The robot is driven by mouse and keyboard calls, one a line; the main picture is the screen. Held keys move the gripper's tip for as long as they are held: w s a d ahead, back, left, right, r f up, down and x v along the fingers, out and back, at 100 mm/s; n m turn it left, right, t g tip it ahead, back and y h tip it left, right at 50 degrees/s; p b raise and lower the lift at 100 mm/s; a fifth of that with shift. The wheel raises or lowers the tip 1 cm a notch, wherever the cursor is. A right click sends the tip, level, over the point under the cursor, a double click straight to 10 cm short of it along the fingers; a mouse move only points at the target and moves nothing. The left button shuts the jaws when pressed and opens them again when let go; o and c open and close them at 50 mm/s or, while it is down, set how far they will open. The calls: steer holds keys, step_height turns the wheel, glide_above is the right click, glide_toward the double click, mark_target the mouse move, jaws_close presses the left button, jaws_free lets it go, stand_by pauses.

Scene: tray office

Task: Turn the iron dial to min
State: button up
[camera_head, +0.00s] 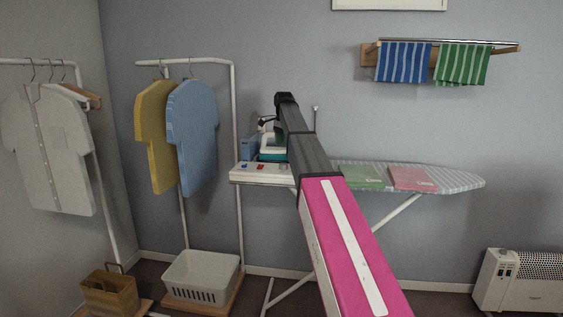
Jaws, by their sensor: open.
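The iron (271,147), white with a teal lower part, stands on a white base unit (262,174) at the left end of the ironing board (458,181). My arm crosses in front and covers the iron's right side. What seems to be my gripper (265,122), small and white and dark, shows just above the iron, left of the arm. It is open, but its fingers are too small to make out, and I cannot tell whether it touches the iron. The dial and its setting cannot be made out.
Folded green (362,176) and pink (412,179) cloths lie on the board. Clothes racks with shirts (192,135), a white basket (202,275) and a heater (522,281) stand around. Towels (403,63) hang on the wall.

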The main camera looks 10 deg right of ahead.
mark_target(283, 164)
steer(key=f, duration=1)
steer(key=shift+w+f, duration=0.35)
steer(key=c, duration=0.9)
